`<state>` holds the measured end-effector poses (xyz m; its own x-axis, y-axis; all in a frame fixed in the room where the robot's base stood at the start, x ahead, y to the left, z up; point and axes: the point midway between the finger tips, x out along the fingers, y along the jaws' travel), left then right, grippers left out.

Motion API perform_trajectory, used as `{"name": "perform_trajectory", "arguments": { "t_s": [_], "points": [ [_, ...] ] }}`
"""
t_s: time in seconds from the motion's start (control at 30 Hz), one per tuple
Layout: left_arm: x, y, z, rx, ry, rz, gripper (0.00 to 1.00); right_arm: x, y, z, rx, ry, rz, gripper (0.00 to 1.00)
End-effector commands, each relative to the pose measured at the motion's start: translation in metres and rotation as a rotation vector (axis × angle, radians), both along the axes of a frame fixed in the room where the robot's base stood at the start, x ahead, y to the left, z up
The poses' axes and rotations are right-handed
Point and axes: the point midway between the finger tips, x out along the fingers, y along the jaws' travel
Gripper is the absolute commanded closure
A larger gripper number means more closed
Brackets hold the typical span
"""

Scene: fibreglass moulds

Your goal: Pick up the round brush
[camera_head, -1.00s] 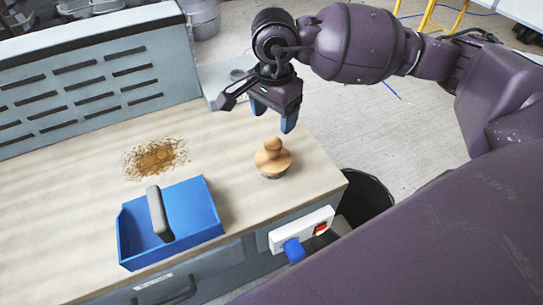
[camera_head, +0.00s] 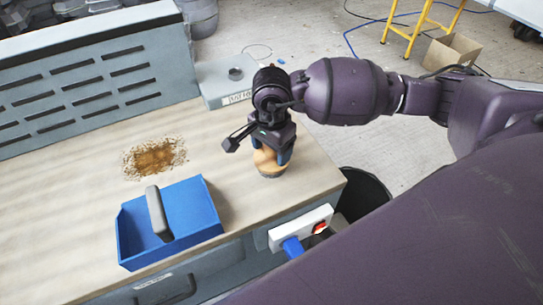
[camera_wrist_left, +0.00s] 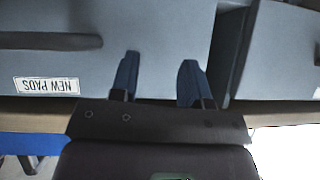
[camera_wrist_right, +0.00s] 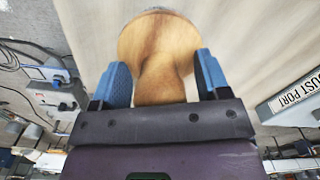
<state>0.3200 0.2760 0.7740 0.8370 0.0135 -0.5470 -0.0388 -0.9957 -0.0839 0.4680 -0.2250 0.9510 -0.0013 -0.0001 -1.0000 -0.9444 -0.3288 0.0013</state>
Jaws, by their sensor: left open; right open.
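The round brush (camera_head: 268,168) stands upright on the bench near its right end, its wooden knob partly hidden by my right gripper (camera_head: 273,156). In the right wrist view the wooden brush (camera_wrist_right: 160,50) lies between the two blue fingers of the right gripper (camera_wrist_right: 160,82), its knob in the gap. The fingers are open, one on each side of the knob. My left gripper (camera_wrist_left: 157,80) is open and empty in the left wrist view, in front of grey drawer fronts. The left gripper does not show in the head view.
A blue dustpan-like tray (camera_head: 190,208) with a grey handle sits left of the brush. A brown dust pile (camera_head: 154,158) lies behind it. A grey dust port box (camera_head: 228,82) stands at the back corner. A dark bin (camera_head: 366,195) stands beside the bench.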

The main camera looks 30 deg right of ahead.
Motion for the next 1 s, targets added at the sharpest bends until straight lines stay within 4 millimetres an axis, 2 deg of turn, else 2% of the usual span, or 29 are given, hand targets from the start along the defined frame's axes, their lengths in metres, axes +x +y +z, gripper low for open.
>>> {"name": "perform_trajectory", "arguments": {
  "t_s": [0.2,0.57,0.87,1.0],
  "points": [
    [0.001,0.0,0.001,0.0,-0.003,0.0,0.57,0.0,0.0,0.0,0.0,0.0,0.0,0.32],
    [0.001,0.0,0.0,0.001,-0.002,-0.001,0.57,0.0,0.0,0.0,0.0,0.0,0.0,0.88],
    [-0.001,0.0,-0.001,0.001,0.003,0.001,0.57,0.001,0.0,0.003,0.0,-0.002,0.0,0.88],
    [-0.003,0.001,-0.001,0.001,0.005,0.001,0.57,0.001,0.0,0.018,0.0,-0.004,0.002,0.88]
  ]
}}
